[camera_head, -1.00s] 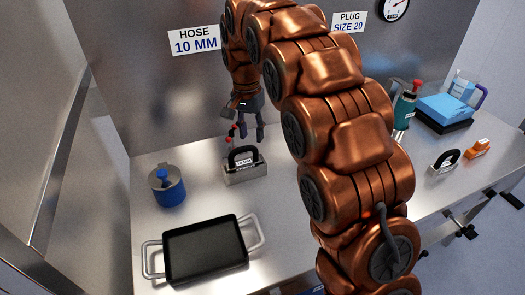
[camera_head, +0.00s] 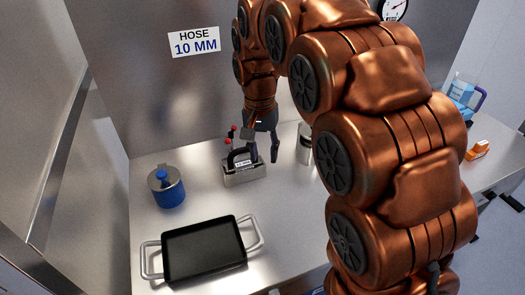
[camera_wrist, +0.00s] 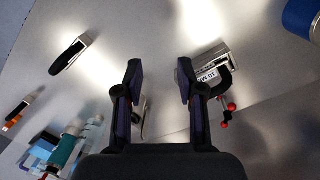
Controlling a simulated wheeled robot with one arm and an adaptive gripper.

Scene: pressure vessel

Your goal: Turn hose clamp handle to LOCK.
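The hose clamp is a grey metal block (camera_head: 245,174) labelled 10 MM with a black arched hose on top. Its handle, with red knobs (camera_head: 231,133), stands at the back left of the block. In the wrist view the block (camera_wrist: 212,60) lies just right of the right finger, and the red knobs (camera_wrist: 229,111) are below it. My gripper (camera_head: 262,152) points down just behind and right of the block in the head view. In the wrist view the gripper (camera_wrist: 160,78) is open, with nothing between the fingers. I cannot read any LOCK mark.
A blue and grey pot (camera_head: 167,186) stands left of the clamp, and a black tray (camera_head: 204,250) lies in front. A metal canister (camera_head: 304,144) stands to the right, partly behind my arm. The wrist view shows another hose block (camera_wrist: 70,54). A HOSE 10 MM sign (camera_head: 194,42) hangs behind.

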